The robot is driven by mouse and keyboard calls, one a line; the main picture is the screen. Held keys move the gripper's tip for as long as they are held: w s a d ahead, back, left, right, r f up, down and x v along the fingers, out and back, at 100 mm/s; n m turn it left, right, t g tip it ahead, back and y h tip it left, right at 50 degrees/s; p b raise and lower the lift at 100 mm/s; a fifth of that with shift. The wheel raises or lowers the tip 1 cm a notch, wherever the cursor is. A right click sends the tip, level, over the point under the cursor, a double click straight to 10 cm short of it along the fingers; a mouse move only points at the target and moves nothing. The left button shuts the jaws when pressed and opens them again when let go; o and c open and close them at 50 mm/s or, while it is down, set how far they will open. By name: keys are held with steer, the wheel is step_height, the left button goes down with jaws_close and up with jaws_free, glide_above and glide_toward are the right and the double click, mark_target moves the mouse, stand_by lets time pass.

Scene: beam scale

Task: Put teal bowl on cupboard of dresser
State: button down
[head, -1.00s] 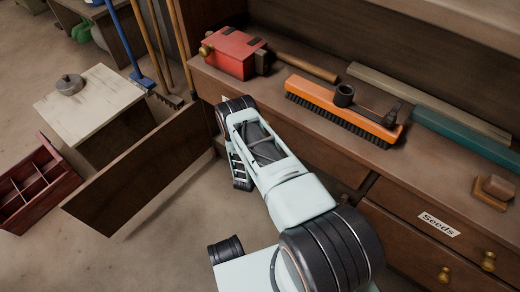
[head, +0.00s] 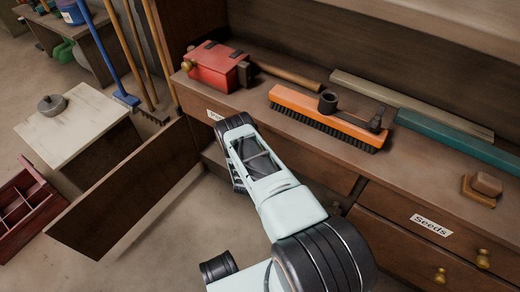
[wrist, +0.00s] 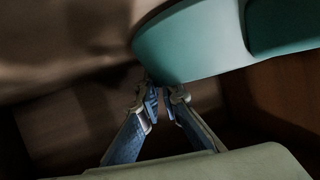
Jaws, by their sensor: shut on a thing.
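In the wrist view a teal bowl (wrist: 190,45) fills the upper right, its rim wall at the fingertips. My gripper (wrist: 162,92) is shut on the bowl's edge. In the head view my arm (head: 265,185) reaches toward the dresser (head: 400,190), its end low at the open cupboard on the dresser's left side. The cupboard door (head: 120,195) stands swung out to the left. The bowl and my fingers are hidden in the head view. Dark brown wood shows around the bowl in the wrist view.
The dresser top holds a red box (head: 215,68), an orange brush (head: 320,118) and a teal bar (head: 460,140). Drawers, one labelled Seeds (head: 431,225), are below. A small pale-topped table (head: 65,125) and a red crate (head: 22,205) stand left of the door.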

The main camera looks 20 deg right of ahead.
steer(key=c, duration=2)
jaws_free()
steer(key=shift+c, duration=0.2)
steer(key=v, duration=1.2)
steer(key=shift+a, duration=0.1)
